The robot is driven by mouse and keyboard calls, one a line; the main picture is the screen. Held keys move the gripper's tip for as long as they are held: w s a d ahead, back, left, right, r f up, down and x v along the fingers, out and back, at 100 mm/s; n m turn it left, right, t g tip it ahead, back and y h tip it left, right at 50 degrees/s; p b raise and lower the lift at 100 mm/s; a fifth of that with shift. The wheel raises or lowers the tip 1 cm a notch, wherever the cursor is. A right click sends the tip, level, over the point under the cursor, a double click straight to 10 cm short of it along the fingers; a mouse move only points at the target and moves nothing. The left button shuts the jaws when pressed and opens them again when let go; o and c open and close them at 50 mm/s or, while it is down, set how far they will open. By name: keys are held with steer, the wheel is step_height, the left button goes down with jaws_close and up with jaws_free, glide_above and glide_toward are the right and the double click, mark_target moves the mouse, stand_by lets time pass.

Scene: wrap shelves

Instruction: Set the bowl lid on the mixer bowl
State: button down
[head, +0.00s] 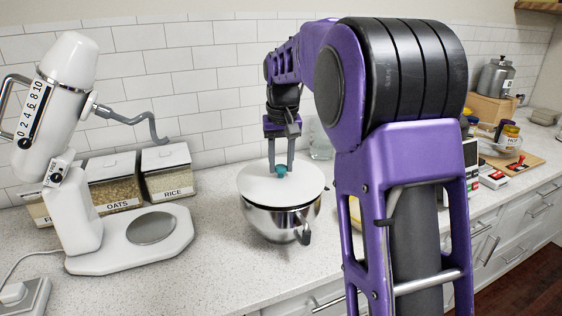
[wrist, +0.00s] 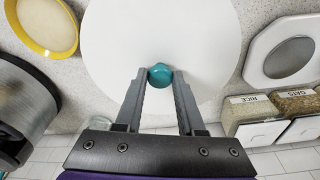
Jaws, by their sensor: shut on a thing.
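The bowl lid (head: 260,184) is a white disc with a teal knob (head: 281,172). My gripper (head: 281,166) is shut on the knob from above, and the wrist view shows the knob (wrist: 160,76) between both fingertips. The lid looks about level and covers the top of the steel mixer bowl (head: 272,222), which stands on the counter with its handle towards the front right. I cannot tell whether the lid rests on the rim or hovers just above it. In the wrist view the lid (wrist: 160,30) hides the bowl.
The white mixer (head: 80,200) stands left with its head tilted up and its hook out; its base plate is bare. Canisters of oats (head: 115,185) and rice (head: 167,172) stand against the tiled wall. A clear glass (head: 320,142) is behind the bowl. Counter left of the bowl is free.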

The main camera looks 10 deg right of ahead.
steer(key=shift+f, duration=0.75)
stand_by(0.8)
jaws_free()
steer(key=shift+s+r+p, duration=0.15)
steer(key=shift+r+p, duration=0.75)
steer(key=shift+r, duration=0.4)
steer(key=shift+s+r, duration=0.2)
steer(key=shift+r, duration=0.9)
steer(key=shift+s+r, duration=0.2)
steer(key=shift+r, duration=0.9)
steer(key=shift+a, duration=0.1)
